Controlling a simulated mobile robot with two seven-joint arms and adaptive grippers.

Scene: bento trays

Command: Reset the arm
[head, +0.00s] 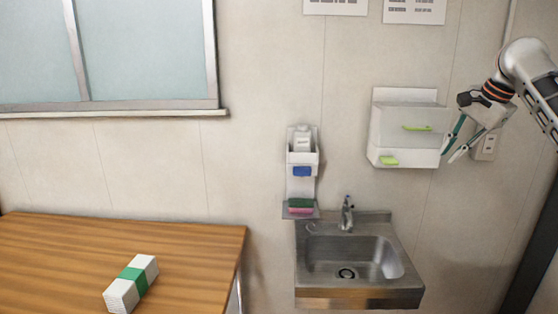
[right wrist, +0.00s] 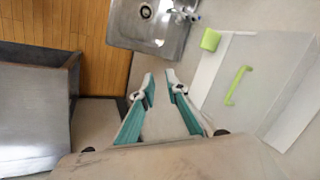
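My right gripper (head: 448,157) is raised at the right of the head view, in front of the wall and just right of the white wall cabinet. In the right wrist view its two teal-lined fingers (right wrist: 160,80) slant toward each other with a gap between the tips. Nothing is held between them. My right arm comes in from the upper right edge. My left arm and gripper are not in view.
A wooden table (head: 60,250) holds a white and green block (head: 134,283).

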